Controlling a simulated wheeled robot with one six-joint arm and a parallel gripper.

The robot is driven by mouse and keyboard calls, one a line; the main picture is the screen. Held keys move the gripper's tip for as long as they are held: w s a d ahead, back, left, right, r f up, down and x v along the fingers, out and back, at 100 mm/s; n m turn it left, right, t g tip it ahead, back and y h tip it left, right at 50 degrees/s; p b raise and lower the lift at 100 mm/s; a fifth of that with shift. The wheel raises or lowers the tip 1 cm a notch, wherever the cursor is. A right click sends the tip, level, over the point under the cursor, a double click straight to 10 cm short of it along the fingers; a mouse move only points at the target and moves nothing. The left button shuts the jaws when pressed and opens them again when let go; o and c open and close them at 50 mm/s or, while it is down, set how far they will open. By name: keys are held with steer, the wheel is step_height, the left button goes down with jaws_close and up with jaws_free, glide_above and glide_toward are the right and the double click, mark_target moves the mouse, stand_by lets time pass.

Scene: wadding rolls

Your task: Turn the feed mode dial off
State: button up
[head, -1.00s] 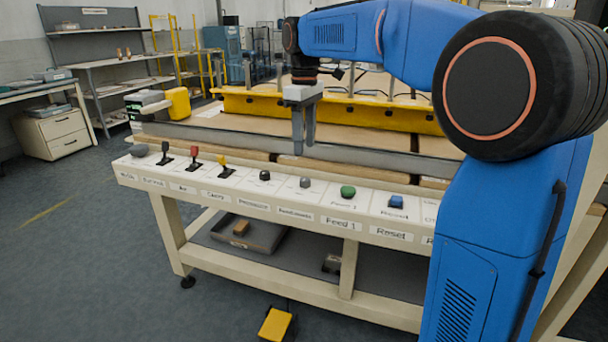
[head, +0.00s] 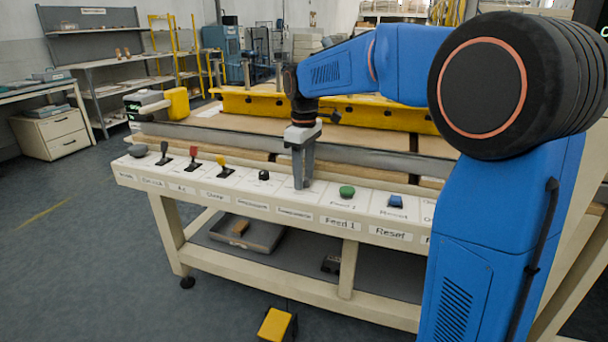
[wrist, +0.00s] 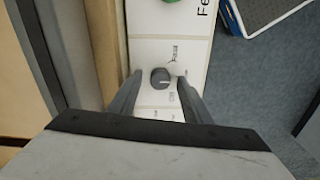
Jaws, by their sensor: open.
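The dial is a small dark grey round knob (wrist: 160,78) on the white control panel, with a pale pointer line on its top. It sits between the two fingers of my gripper (wrist: 158,86) in the wrist view, with a gap on either side. The label print beside it is too small to read surely. In the head view my gripper (head: 301,184) points straight down, its fingertips at the panel between the black knob and the green button, and the fingers hide the dial there.
On the panel (head: 262,192) a black knob (head: 263,175) stands left of my gripper, and a green button (head: 347,192) and a blue button (head: 395,201) stand right. Black, red and yellow levers (head: 224,167) stand further left. A yellow guard rail (head: 370,112) runs behind.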

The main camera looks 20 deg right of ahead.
steer(key=c, duration=1)
steer(key=shift+c, duration=0.2)
steer(key=shift+m, duration=0.3)
steer(key=m, duration=1.1)
steer(key=shift+m, duration=0.3)
steer(key=o, duration=1)
steer(key=shift+o, duration=0.2)
